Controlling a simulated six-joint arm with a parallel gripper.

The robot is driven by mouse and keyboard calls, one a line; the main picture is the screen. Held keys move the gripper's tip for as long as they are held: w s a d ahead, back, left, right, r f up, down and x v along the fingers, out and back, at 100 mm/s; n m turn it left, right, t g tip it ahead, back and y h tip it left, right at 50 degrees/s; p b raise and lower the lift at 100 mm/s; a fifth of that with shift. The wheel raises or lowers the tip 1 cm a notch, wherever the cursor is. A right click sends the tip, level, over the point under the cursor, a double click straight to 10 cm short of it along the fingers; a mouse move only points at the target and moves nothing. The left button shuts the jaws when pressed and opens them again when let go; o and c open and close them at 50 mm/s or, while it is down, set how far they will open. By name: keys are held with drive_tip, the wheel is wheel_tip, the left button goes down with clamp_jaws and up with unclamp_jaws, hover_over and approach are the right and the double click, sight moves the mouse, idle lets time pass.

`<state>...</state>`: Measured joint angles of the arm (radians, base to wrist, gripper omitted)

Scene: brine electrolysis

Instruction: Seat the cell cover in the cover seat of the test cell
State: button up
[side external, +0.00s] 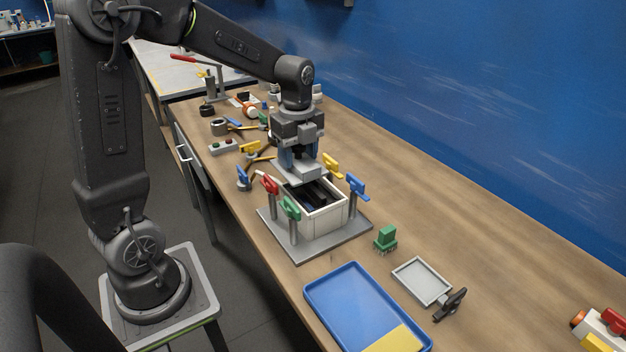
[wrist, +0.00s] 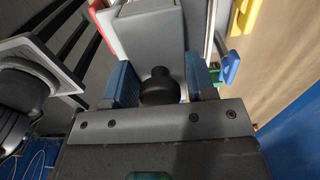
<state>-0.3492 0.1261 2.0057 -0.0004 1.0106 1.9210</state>
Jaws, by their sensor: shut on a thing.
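The cell cover (side external: 299,174) is a light grey plate with a black knob. My gripper (side external: 299,160) is shut on that knob, and its blue fingers stand either side of it in the wrist view (wrist: 163,88). The cover also shows in the wrist view (wrist: 150,35). The test cell (side external: 322,226) is a pale open-topped box with dark plates inside, on a grey base plate (side external: 300,252). The cover is above the cell's far-left part, offset from the opening, much of which stays visible. Whether it touches the rim, I cannot tell. The cover seat is not clearly visible.
Red (side external: 269,183), green (side external: 290,208), yellow (side external: 332,167) and blue (side external: 357,187) clamp handles surround the cell. A green brush-like block (side external: 386,238), a small grey tray (side external: 421,282) and a blue tray (side external: 345,305) lie nearer. Tools clutter the far left; the right tabletop is mostly clear.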

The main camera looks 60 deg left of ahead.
sight(313, 160)
drive_tip(key=shift+w+d+f, duration=0.95)
drive_tip(key=shift+w+d, duration=0.1)
drive_tip(key=shift+d, duration=0.2)
drive_tip(key=shift+f, duration=2.05)
drive_tip(key=shift+f, duration=0.15)
drive_tip(key=o, duration=1)
